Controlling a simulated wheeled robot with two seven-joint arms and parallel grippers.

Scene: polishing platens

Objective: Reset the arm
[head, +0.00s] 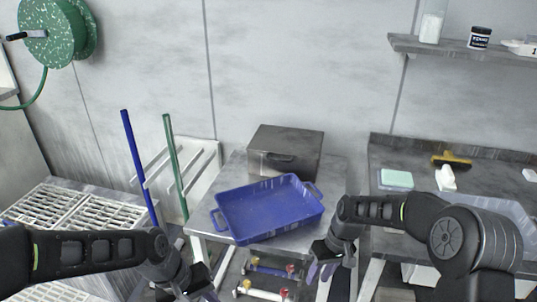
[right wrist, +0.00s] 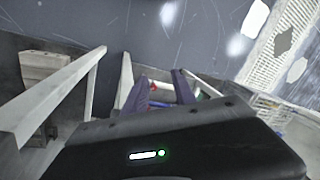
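My right arm comes in from the right, and its gripper (head: 321,272) hangs low in front of the table's right front corner, to the right of and below the blue tray. In the right wrist view its two purple fingers (right wrist: 162,92) stand apart with nothing between them. My left arm comes in from the left, and its gripper (head: 200,285) points down at the bottom edge of the head view. Its fingertips are partly cut off, so its opening is unclear.
An empty blue tray (head: 270,208) sits on a grey table (head: 200,222) before a dark metal box (head: 285,150). Pipes with red and yellow valves (head: 265,270) lie below. White grates (head: 75,215) stand left.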

